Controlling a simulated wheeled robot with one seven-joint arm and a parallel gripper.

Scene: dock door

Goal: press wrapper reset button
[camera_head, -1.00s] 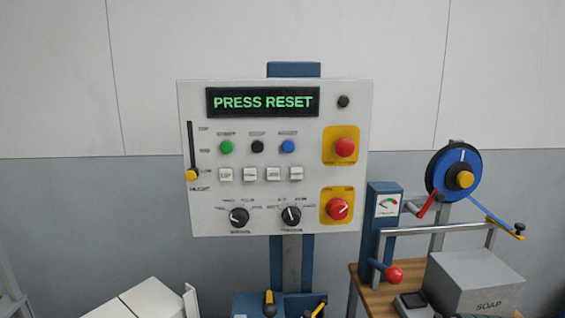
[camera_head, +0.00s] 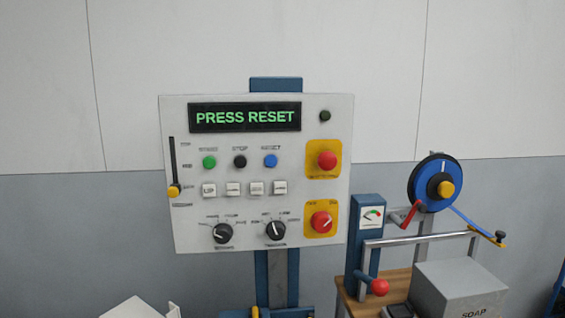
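The wrapper control panel (camera_head: 300,215) is a white board on a blue post, facing me. Its display (camera_head: 245,117) reads "PRESS RESET" in green letters. The blue button (camera_head: 270,161), with a small label above it that looks like "RESET", is the rightmost of three round buttons. The black button (camera_head: 240,161) is in the middle and the green button (camera_head: 209,162) is at the left. My gripper is not in view, and nothing covers the buttons.
A red mushroom button (camera_head: 327,160) and a red rotary switch (camera_head: 321,222) sit on yellow plates at the panel's right. A strapping stand with a blue reel (camera_head: 433,183) and a grey SOAP box (camera_head: 459,287) stand to the right. White boxes (camera_head: 135,308) are low at left.

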